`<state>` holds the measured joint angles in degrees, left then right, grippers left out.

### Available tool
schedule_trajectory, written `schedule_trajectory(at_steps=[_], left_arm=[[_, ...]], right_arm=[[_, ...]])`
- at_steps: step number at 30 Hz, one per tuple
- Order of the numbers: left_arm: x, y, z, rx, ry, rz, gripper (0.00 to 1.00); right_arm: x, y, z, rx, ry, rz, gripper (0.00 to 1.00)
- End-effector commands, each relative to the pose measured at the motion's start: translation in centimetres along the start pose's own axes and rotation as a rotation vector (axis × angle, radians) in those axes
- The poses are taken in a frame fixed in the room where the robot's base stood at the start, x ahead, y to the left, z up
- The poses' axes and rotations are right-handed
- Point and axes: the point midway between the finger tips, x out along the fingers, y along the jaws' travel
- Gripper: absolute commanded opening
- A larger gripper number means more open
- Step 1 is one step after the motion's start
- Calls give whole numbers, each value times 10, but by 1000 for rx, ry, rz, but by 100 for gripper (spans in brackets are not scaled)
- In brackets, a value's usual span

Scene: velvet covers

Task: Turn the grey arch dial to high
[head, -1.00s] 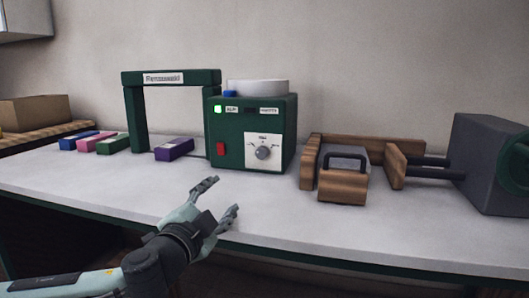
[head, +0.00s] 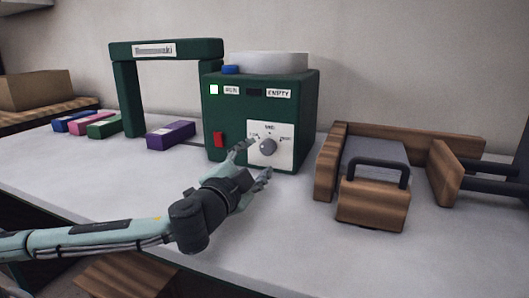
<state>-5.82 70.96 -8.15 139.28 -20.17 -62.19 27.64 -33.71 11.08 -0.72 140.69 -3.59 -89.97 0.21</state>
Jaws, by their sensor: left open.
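The grey dial (head: 268,147) sits on a white plate (head: 285,132) on the front of a dark green box (head: 308,100). Small labels surround the dial, with MID above it; the side labels are too small to read surely. Where the dial points is hard to tell. My left gripper (head: 257,161) is open and empty, just in front of the plate's lower left, with its fingers reaching toward the dial. Whether a finger touches the plate cannot be told. My right gripper is not in view.
A green arch (head: 125,95) stands left of the box. A red switch (head: 218,139) and a lit RUN lamp (head: 214,90) are on the box front. Several coloured blocks, including a purple one (head: 171,135), lie left. A wooden fixture with a black handle (head: 375,160) stands right.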

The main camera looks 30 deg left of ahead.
Motion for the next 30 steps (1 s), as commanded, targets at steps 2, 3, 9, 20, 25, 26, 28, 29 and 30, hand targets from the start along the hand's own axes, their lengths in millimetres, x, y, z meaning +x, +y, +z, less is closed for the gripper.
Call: schedule_trajectory(at_steps=[2, 3, 9, 20, 25, 26, 28, 29, 30], left_arm=[[13, -3, 0, -2, -2, -5, 53], [18, -3, -1, -2, -1, -5, 53], [41, -1, 0, -2, -1, -2, 53], [50, 0, 0, 0, -1, 1, 53], [50, 0, 0, 0, -1, 0, 40], [50, 0, 0, 0, -1, 0, 37], [50, 0, 0, 0, -1, 0, 28], [50, 0, 0, 0, -1, 0, 24], [50, 0, 0, 0, -1, 0, 19]], right_arm=[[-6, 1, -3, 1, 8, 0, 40], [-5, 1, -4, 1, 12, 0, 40], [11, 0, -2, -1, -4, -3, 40], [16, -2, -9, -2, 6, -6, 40], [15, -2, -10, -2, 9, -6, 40], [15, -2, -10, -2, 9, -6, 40], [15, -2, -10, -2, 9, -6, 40], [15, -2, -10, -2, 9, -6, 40], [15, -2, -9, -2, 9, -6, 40]])
